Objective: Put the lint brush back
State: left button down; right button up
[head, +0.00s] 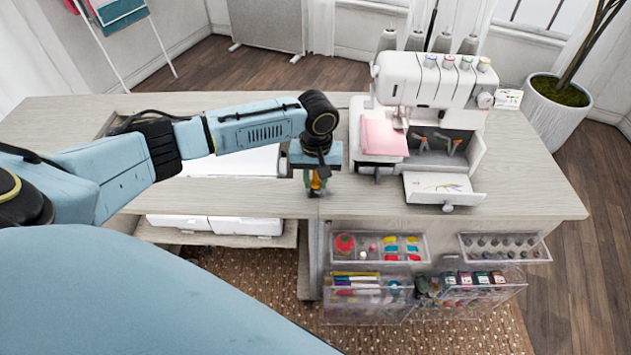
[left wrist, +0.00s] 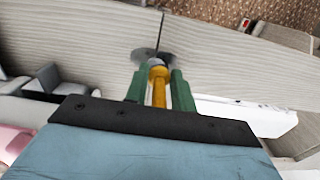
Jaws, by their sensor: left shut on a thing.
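My left gripper (head: 318,190) is above the wooden tabletop (head: 250,195), left of the white sewing machine (head: 425,85). Its green fingers (left wrist: 157,90) are shut on a slim yellow-orange handle, which I take to be the lint brush (left wrist: 158,92). The brush also shows as a small yellow bit below the gripper in the head view (head: 315,181). I cannot tell whether the tip touches the table. My right gripper is not in view.
The machine has a pink cloth (head: 383,137) and a small pulled-out white drawer (head: 443,188) in front. Clear bins (head: 375,300) with sewing supplies hang on the cabinet's front. A potted plant (head: 556,110) stands at the right. The tabletop right of the machine is mostly clear.

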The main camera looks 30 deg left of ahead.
pick_arm(q)
jog(key=shift+f, duration=0.3)
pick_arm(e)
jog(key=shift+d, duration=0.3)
pick_arm(q)
jog(key=c, duration=1.2)
grip_release()
jog(key=shift+o, duration=0.2)
jog(key=shift+r, duration=0.1)
notch_tip(320, 180, up, 12)
jog(key=p, duration=0.2)
jog(key=shift+f+p, duration=0.25)
jog(key=shift+p, duration=0.05)
jog(key=shift+r, duration=0.3)
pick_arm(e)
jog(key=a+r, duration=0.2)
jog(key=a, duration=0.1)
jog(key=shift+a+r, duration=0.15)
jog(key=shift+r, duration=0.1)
